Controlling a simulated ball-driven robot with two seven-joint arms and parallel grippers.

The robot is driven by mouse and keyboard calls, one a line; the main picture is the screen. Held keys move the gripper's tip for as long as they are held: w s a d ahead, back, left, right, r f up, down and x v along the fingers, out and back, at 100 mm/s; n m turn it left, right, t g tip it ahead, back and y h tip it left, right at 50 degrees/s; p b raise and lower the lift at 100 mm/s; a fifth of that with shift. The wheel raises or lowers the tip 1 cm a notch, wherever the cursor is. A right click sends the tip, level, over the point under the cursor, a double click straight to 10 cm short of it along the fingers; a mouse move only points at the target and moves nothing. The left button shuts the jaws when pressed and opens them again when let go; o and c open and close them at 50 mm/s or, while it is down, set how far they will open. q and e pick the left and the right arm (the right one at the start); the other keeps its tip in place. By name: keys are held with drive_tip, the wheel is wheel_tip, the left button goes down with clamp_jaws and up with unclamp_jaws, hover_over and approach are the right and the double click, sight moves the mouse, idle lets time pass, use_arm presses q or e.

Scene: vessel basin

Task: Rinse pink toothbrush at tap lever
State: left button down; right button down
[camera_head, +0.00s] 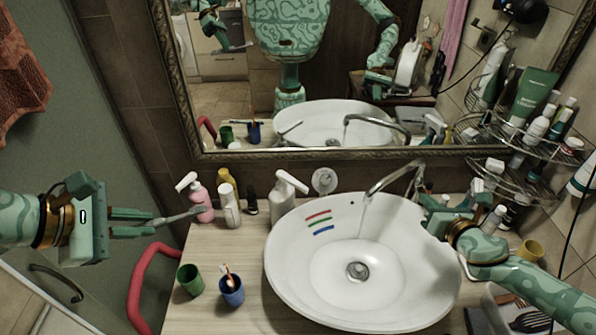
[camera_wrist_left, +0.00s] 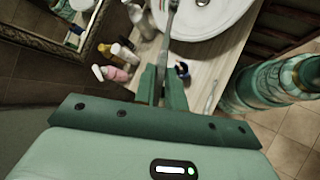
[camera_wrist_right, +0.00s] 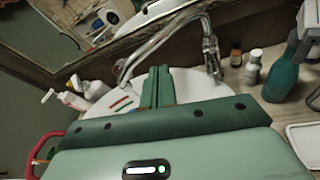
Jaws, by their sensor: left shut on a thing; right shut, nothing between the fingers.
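My left gripper (camera_head: 150,220) is shut on a slim toothbrush (camera_head: 182,216), held to the left of the counter. The held brush looks grey, and I cannot make out pink on it. It also shows between the fingers in the left wrist view (camera_wrist_left: 172,22). A blue cup (camera_head: 231,293) holds a toothbrush with reddish-orange and white parts (camera_head: 227,272). The tap (camera_head: 385,180) arches over the white basin (camera_head: 300,265), with a faint streak below its spout. The tap lever (camera_wrist_right: 210,48) shows in the right wrist view. My right gripper (camera_head: 428,207) is shut and empty beside the tap.
A green cup (camera_head: 190,279) stands left of the blue cup. Pink and white bottles (camera_head: 200,200) stand behind the basin's left side. A red rail (camera_head: 142,285) borders the counter's left end. A wire shelf (camera_head: 515,145) crowds the right. A mirror (camera_head: 330,90) reflects my body.

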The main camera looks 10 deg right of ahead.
drive_tip(key=s+d+f+g+h, duration=0.3)
drive_tip(key=d+f, duration=0.1)
drive_tip(key=f, duration=0.2)
drive_tip(key=x, duration=0.3)
drive_tip(key=b+x, duration=0.1)
drive_tip(key=x, duration=0.2)
drive_tip(key=b+x, duration=0.1)
drive_tip(key=x, duration=0.2)
drive_tip(key=shift+w+d+f, duration=0.1)
drive_tip(key=shift+d+f, duration=0.2)
drive_tip(key=shift+d, duration=0.05)
drive_tip(key=shift+r, duration=0.1)
